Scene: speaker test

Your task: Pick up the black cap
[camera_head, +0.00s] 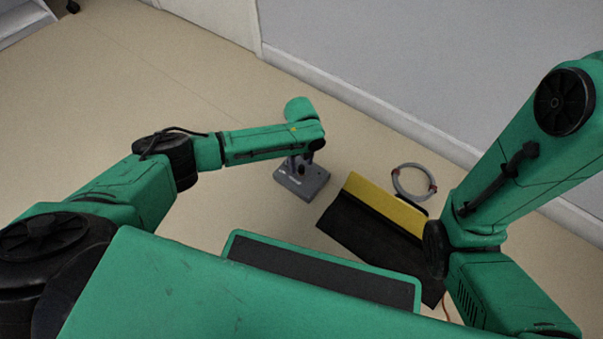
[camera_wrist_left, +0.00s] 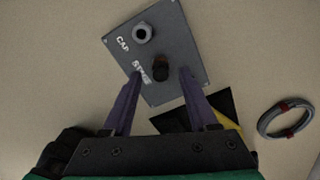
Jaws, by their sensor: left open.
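The black cap (camera_wrist_left: 160,68) stands on a grey plate (camera_wrist_left: 185,40) lettered "CAP" and another word that is hard to read, in the left wrist view. Next to the cap on the plate is a grey round socket or fitting (camera_wrist_left: 142,32). My left gripper (camera_wrist_left: 159,74) is open, with its purple fingertips on either side of the cap in that view. I cannot tell whether they touch it. In the head view the grey plate (camera_head: 293,187) is under my left wrist, and the cap is hard to make out there. My right gripper is not in view.
A yellow and black object (camera_head: 385,207) lies right of the plate, near my right arm. A grey cable ring (camera_head: 397,172) with red bands lies beyond it by the wall (camera_head: 350,50). The floor left of the plate is clear.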

